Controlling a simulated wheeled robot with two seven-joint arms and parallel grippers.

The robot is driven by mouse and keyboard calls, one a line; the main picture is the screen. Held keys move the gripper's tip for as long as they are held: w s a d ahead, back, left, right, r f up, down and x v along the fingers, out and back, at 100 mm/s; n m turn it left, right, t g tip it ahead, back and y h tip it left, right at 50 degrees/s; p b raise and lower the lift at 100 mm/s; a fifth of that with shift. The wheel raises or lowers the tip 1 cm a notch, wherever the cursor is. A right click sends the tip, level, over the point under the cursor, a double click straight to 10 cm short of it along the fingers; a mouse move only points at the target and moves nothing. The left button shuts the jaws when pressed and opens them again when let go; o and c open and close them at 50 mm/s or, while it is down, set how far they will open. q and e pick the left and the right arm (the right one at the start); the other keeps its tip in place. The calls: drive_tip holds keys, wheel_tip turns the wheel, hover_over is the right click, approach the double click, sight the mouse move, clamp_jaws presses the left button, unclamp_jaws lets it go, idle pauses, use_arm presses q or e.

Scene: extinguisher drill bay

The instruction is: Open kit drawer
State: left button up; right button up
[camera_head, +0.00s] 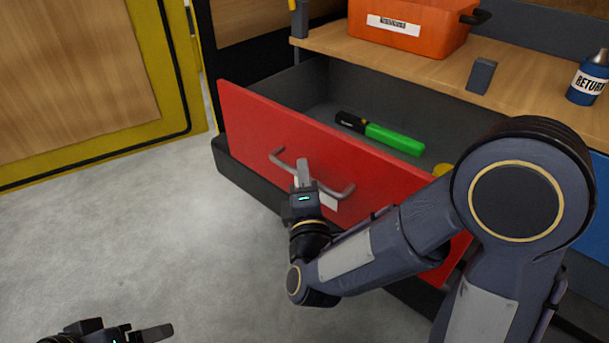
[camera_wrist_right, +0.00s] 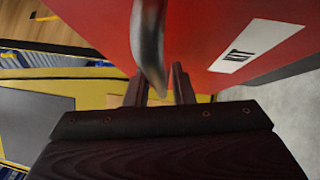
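The red kit drawer (camera_head: 250,118) stands pulled out from the cabinet, its grey interior showing. Its curved metal handle (camera_head: 340,190) is on the red front, and also shows in the right wrist view (camera_wrist_right: 149,40). My right gripper (camera_head: 303,172) is at the handle, with the bar between its fingers and little gap beside it; it looks shut on the bar. A white label reading KIT (camera_wrist_right: 257,45) is on the front. My left gripper (camera_head: 150,332) is low at the bottom left, partly cut off, away from the drawer; its opening is unclear.
A black-and-green tool (camera_head: 395,138) lies inside the drawer, and a yellow thing (camera_head: 442,170) is partly hidden by my right arm. The wooden shelf (camera_head: 400,65) above holds an orange box (camera_head: 410,25), a grey block (camera_head: 481,75) and a blue bottle (camera_head: 588,80). Floor at left is clear.

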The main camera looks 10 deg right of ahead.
drive_tip(key=shift+o, duration=1.1)
drive_tip(key=s+f, duration=0.1)
drive_tip(key=s, duration=0.6)
drive_tip(key=shift+s+a+p, duration=0.3)
drive_tip(key=shift+s+a, duration=0.05)
drive_tip(key=shift+a, duration=0.05)
drive_tip(key=shift+s+f, duration=0.1)
